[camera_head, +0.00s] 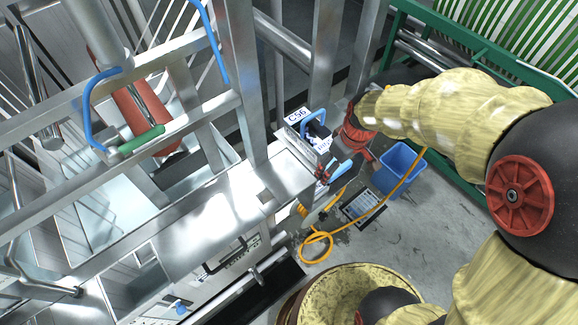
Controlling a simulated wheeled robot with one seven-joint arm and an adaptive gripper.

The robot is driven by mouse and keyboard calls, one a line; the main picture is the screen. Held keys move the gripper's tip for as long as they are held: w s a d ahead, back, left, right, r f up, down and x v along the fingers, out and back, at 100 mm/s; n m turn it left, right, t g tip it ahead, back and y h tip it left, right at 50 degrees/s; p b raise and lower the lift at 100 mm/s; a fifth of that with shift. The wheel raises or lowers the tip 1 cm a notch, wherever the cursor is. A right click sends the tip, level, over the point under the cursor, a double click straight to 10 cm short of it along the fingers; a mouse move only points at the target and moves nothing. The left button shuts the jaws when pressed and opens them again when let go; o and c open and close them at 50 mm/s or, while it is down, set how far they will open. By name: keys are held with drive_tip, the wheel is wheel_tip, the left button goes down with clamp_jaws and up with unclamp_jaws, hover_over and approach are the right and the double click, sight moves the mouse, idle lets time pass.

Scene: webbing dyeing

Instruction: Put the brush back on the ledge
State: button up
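My arm reaches in from the right, and its red and dark wrist (358,130) ends beside a metal machine corner. My gripper (328,174) is small and partly hidden there, close to the metal ledge (286,168). A small blue piece (341,170) shows at the gripper; it may be the brush, but I cannot tell whether it is held. A blue looped handle (314,118) stands by a white label reading C56 (297,116), just above the ledge. I cannot make out bristles on either blue thing.
A blue bucket (399,165) stands on the grey floor, with an orange hose (318,240) and a dark panel (363,206) nearby. Metal posts (240,75) and a red roller (146,112) fill the left. A green frame (455,35) borders the upper right.

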drive_tip(key=shift+a+r, duration=0.2)
drive_tip(key=shift+r, duration=0.05)
drive_tip(key=w+a+f, duration=0.4)
drive_tip(key=a, duration=0.4)
drive_tip(key=p, duration=0.1)
hover_over(289, 178)
drive_tip(key=s, duration=0.1)
drive_tip(key=f, duration=0.5)
drive_tip(key=shift+d, duration=0.35)
drive_tip(key=shift+w+a+f, duration=0.1)
drive_tip(key=shift+a+f, duration=0.15)
drive_tip(key=shift+f, duration=0.2)
drive_tip(key=shift+f+p, duration=0.35)
drive_tip(key=shift+f, duration=1.15)
drive_tip(key=shift+f, duration=0.15)
drive_tip(key=o, duration=1.5)
drive_tip(key=shift+o, duration=0.2)
